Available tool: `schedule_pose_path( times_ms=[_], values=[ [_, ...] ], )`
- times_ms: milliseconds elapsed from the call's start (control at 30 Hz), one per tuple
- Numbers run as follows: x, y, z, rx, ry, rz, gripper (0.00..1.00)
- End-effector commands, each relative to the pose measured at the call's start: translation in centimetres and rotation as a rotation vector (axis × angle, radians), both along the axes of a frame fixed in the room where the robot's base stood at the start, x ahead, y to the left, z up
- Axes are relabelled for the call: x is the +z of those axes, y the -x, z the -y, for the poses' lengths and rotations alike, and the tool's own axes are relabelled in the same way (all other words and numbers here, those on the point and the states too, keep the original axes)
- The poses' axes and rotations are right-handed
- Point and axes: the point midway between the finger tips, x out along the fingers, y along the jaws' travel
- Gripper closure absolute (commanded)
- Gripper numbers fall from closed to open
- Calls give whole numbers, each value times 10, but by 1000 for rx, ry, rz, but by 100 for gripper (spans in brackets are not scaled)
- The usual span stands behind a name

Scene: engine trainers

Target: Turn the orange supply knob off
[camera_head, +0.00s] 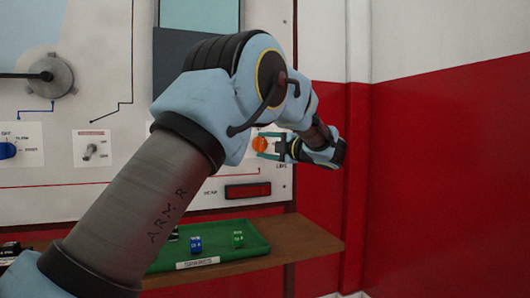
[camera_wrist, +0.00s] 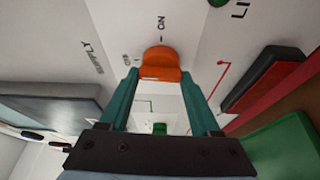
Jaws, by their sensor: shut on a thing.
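The orange supply knob (camera_head: 259,144) is on the white panel near its right edge, partly covered by my gripper. In the wrist view the orange knob (camera_wrist: 160,65) sits between the two teal fingertips, with the ON mark straight above it and the OFF mark to its upper left. The knob's grip appears to line up with the ON mark, but its pointer is not clear. My gripper (camera_head: 269,146) reaches it from the right in the head view. In the wrist view my gripper (camera_wrist: 160,76) is shut on the knob.
A dark red bar (camera_head: 248,190) is on the panel below the knob. A wooden shelf (camera_head: 315,242) below holds a green tray (camera_head: 262,250) with small blue and green blocks. A toggle switch (camera_head: 91,151) and a blue knob (camera_head: 7,150) are further left.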

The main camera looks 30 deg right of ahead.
Motion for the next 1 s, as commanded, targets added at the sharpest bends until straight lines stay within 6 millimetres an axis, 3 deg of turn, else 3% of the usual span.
schedule_pose_path(
  times_ms=[767, 800, 1000],
  values=[
    [0, 0, 0, 0, 95, -13, 92],
    [0, 0, 0, 0, 95, -13, 32],
    [0, 0, 0, 0, 94, -12, 9]
  ],
)
